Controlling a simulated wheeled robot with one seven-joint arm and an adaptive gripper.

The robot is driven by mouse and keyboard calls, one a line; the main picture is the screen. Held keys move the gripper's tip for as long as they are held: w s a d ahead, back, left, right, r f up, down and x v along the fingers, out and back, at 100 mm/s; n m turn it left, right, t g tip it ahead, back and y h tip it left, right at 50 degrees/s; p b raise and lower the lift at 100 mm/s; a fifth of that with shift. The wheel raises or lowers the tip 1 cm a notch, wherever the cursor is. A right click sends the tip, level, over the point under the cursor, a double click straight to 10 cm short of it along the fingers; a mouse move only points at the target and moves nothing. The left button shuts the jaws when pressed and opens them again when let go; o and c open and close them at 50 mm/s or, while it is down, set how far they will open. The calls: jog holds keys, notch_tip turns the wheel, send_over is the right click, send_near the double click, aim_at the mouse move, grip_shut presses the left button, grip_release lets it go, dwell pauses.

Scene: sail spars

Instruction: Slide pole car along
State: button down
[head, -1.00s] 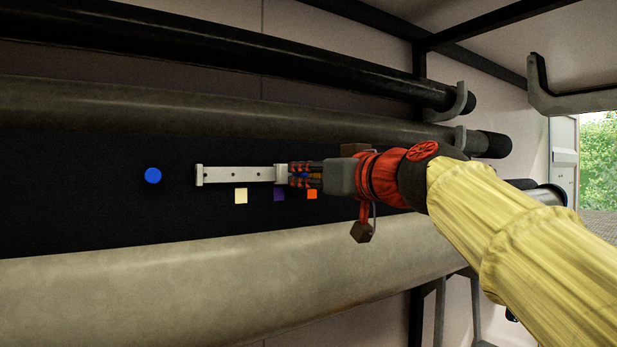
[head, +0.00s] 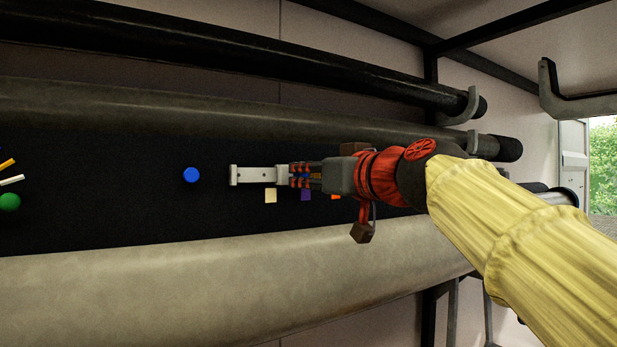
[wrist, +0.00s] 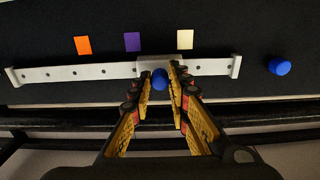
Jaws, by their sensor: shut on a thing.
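A pale metal rail (head: 250,174) runs sideways on the dark panel; it also shows in the wrist view (wrist: 90,70). The pole car (head: 283,174) is a pale block on the rail with a blue knob (wrist: 160,78). My gripper (wrist: 161,76) is shut on this knob, one finger on each side. In the head view my gripper (head: 298,175) hides the knob and the right part of the rail. Beside the rail are a cream patch (wrist: 185,39), a purple patch (wrist: 132,41) and an orange patch (wrist: 83,45). The car stands between cream and purple.
A separate blue knob (head: 191,175) sits on the panel beyond the rail's left end. Black and grey spars (head: 180,110) lie above and a thick pale spar (head: 200,285) below. A green knob (head: 10,202) is at the far left.

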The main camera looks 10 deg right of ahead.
jog(key=shift+a, duration=0.15)
jog(key=shift+s+a+p, duration=0.25)
jog(key=shift+s+a, duration=0.05)
jog(key=shift+a, duration=0.55)
jog(key=shift+s+a+p, duration=0.25)
jog(key=shift+a, duration=0.55)
jog(key=c, duration=1.6)
grip_release()
